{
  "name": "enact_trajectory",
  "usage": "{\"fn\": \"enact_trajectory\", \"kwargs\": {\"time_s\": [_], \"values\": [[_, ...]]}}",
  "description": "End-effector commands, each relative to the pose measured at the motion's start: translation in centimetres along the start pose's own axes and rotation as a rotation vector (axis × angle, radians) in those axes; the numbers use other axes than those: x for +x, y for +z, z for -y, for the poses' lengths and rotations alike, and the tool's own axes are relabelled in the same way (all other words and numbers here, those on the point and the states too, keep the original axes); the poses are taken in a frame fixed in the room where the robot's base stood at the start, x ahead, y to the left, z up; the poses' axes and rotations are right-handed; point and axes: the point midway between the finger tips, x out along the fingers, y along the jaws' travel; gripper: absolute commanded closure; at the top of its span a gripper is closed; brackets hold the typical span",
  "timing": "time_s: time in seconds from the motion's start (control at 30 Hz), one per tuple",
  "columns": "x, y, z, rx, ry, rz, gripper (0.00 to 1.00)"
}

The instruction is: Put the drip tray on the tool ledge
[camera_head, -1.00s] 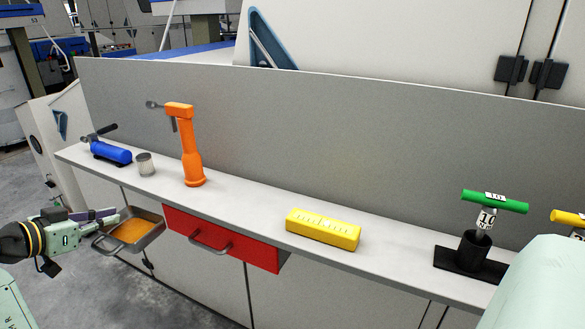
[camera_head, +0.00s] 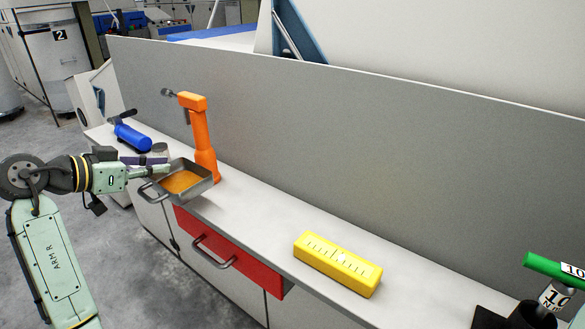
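The drip tray (camera_head: 205,186) is a grey metal pan with orange-brown contents and a looped handle at its left. My gripper (camera_head: 160,167) is at its left side, with its fingers at the tray's near-left edge. The fingers seem closed on the tray's rim, though the contact is small in view. The tray is level and overlaps the left part of the tool ledge (camera_head: 245,215), in front of the orange tool. I cannot tell whether it touches the ledge. The ledge is a long pale shelf below a grey back panel.
On the ledge stand an orange tool (camera_head: 204,140), a blue tool (camera_head: 131,138), a metal cup (camera_head: 160,149) partly hidden behind my gripper, a yellow block (camera_head: 338,264) and a green-handled tool (camera_head: 555,268) in a black holder. A red drawer (camera_head: 222,250) sits below. Ledge between orange tool and yellow block is clear.

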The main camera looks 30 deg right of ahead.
Motion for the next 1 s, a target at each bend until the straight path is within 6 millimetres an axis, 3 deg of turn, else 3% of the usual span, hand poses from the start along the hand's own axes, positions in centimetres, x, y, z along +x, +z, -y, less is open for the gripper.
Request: {"fn": "enact_trajectory", "kwargs": {"time_s": [0.17, 0.6, 0.87, 1.0], "values": [[1.2, -0.5, -1.8, 0.003, 0.001, 0.000, 1.00], [7.8, -2.1, -10.9, 0.002, 0.003, -0.001, 1.00], [9.4, -2.1, -12.9, -0.002, -0.001, -0.001, 1.00], [10.1, -0.5, -12.9, -0.006, 0.001, -0.001, 1.00]]}}
